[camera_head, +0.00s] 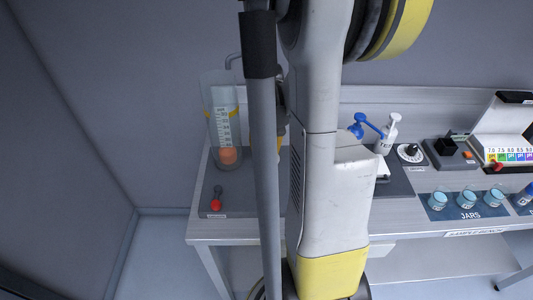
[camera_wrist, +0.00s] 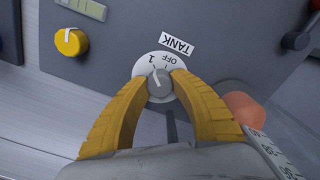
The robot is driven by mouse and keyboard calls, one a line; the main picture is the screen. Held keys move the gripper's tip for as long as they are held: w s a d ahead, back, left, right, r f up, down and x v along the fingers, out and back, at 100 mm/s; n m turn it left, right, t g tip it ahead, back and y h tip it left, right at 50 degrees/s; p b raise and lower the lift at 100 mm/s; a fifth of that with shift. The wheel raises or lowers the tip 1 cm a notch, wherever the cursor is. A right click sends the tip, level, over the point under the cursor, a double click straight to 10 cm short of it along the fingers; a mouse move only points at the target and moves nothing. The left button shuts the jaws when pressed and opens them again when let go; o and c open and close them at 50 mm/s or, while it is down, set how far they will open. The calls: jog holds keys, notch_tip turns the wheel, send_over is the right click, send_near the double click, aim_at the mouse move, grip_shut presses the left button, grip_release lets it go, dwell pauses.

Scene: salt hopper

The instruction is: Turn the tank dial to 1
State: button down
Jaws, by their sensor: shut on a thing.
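The tank dial (camera_wrist: 158,84) is a grey knob on a round white plate, beside a TANK label (camera_wrist: 177,44), in the wrist view. The plate carries the marks OFF and 1, both on its upper side in the picture. A pale pointer line on the knob points up toward these marks, nearer the 1, but is too small to read exactly. My gripper (camera_wrist: 157,92) is shut on the knob, with one yellow finger on each side. In the head view my arm hides the dial.
A yellow knob (camera_wrist: 71,42) is at the wrist view's upper left. A clear scaled cylinder (camera_head: 223,115) with an orange float (camera_head: 228,156) stands beside the arm. A red-tipped lever (camera_head: 216,203) sits in front. Jars (camera_head: 466,200) and a pump bottle (camera_head: 387,135) stand right.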

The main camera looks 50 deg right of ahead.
aim_at(267, 153)
dwell(0.3)
jog(key=c, duration=1.1)
grip_release()
jog(key=shift+o, duration=0.2)
notch_tip(267, 153, up, 12)
